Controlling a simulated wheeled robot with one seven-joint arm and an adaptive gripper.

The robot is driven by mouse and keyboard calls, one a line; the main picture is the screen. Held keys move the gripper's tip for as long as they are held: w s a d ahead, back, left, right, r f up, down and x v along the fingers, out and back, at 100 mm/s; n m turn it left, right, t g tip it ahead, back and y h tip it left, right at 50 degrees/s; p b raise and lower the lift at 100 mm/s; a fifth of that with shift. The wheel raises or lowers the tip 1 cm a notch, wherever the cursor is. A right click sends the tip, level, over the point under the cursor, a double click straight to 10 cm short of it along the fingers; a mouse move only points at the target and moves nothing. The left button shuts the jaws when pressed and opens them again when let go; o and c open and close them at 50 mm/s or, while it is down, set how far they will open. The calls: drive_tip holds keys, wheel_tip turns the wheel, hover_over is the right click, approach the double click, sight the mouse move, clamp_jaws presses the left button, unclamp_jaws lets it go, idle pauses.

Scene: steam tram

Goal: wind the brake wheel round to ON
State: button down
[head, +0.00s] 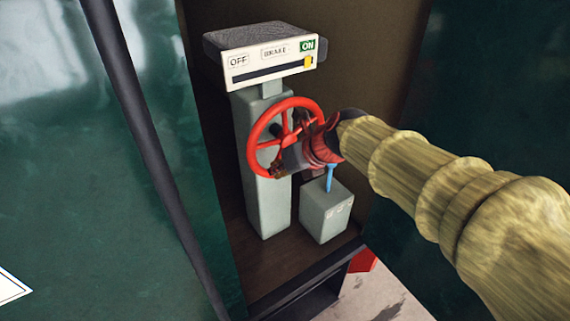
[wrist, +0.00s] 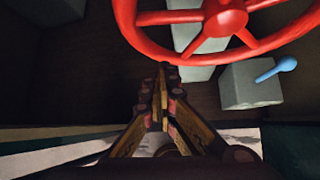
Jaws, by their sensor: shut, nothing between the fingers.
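The red brake wheel (head: 252,135) stands on a grey-green post (head: 262,210); its hub and spokes also show in the wrist view (wrist: 225,18). Above it, a white plate (head: 238,75) reads OFF at left, BRAKE in the middle and ON, on green, at right. The yellow pointer (head: 309,62) sits at the right end of the slot, under ON. My gripper (head: 281,168) overlaps the wheel's lower right in the head view. In the wrist view its fingers (wrist: 162,80) are shut together and empty, below the rim. I cannot tell whether they touch it.
A small grey box (head: 325,215) with a blue lever (head: 329,178) stands right of the post, close under my wrist. Dark green panels (head: 150,200) flank the recess on both sides. A bit of something red (head: 363,261) shows on the pale floor below.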

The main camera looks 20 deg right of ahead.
sight(287, 140)
drive_tip(key=x, duration=0.2)
drive_tip(key=shift+w+a, duration=0.15)
drive_tip(key=shift+w, duration=0.2)
drive_tip(key=shift+w+r+p, duration=0.25)
drive_tip(key=shift+w+r, duration=0.2)
drive_tip(key=shift+r, duration=0.3)
drive_tip(key=shift+w+r+p, duration=0.25)
drive_tip(key=shift+w+r, duration=0.15)
drive_tip(key=shift+r, duration=0.35)
